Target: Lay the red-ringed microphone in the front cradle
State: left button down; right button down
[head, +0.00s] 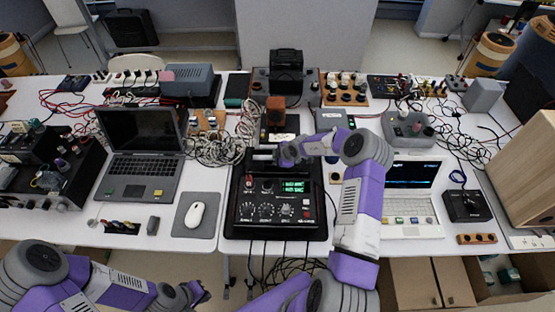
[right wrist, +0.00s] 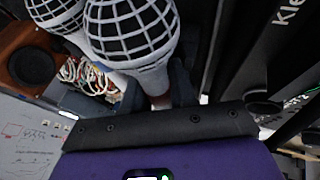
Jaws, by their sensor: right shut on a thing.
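In the right wrist view a microphone (right wrist: 132,38) with a white body and a black-gridded head is large and close. A reddish-brown patch shows low on its neck, between the fingers of my right gripper (right wrist: 158,88). The gripper is shut on this microphone. A second, similar microphone (right wrist: 55,12) is beside it at the upper left. In the head view my right gripper (head: 276,156) is above the back edge of the black control unit (head: 232,215). My left gripper (head: 203,292) is low at the front, apart from the table; its jaws are unclear. I cannot make out the front cradle.
A laptop (head: 137,165) and a mouse (head: 195,215) lie left of the unit; a second laptop (head: 410,205) is right. An orange-brown box (head: 275,107) stands behind. Tangled cables (head: 218,150) lie nearby. A wooden speaker cabinet (head: 525,170) stands at the right edge.

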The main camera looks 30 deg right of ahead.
jog(key=shift+s+a+f, duration=0.1)
jog(key=shift+s+f, duration=0.5)
jog(key=shift+f, duration=0.35)
jog(key=c, duration=0.8)
grip_release()
jog(key=v, duration=0.2)
jog(key=w+v, duration=0.1)
jog(key=v, duration=0.2)
jog(key=r+p+v, duration=0.1)
jog(key=v, duration=0.1)
jog(key=shift+w+d+r, duration=0.15)
jog(key=shift+d, duration=0.1)
jog(key=shift+r, duration=0.6)
jog(key=shift+r+p, duration=0.1)
jog(key=shift+p, duration=0.2)
